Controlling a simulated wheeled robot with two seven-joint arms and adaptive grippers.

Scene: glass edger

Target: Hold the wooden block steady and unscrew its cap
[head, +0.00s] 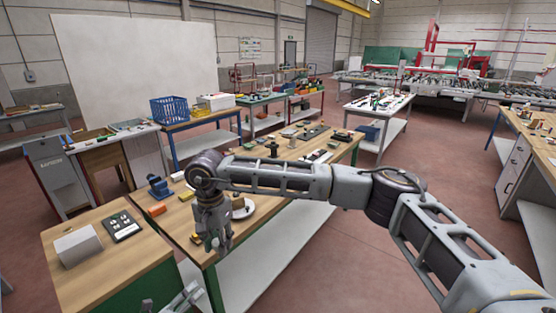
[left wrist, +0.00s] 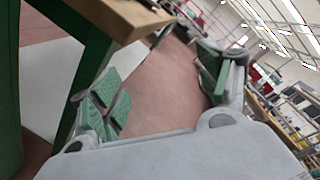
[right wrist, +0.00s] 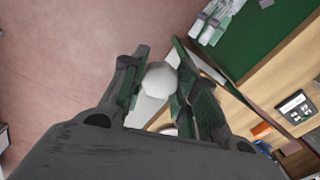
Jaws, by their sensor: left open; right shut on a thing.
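My right gripper (head: 215,243) points down over the near edge of the wooden workbench. In the right wrist view it (right wrist: 158,85) is shut on a pale, rounded, faceted piece (right wrist: 160,78); I cannot tell whether this is the cap. My left gripper (head: 178,300) is low at the bottom of the head view, below the bench top. In the left wrist view it (left wrist: 160,88) is open and empty, fingers wide apart. A small brown block (head: 238,203) sits at a white plate (head: 246,212) behind the right gripper; I cannot tell whether it is the wooden block.
The workbench (head: 176,226) holds an orange block (head: 157,209), a blue tool (head: 158,187) and several small items. A green-sided table (head: 115,267) at the left carries a grey box (head: 78,246) and a dark panel (head: 122,226).

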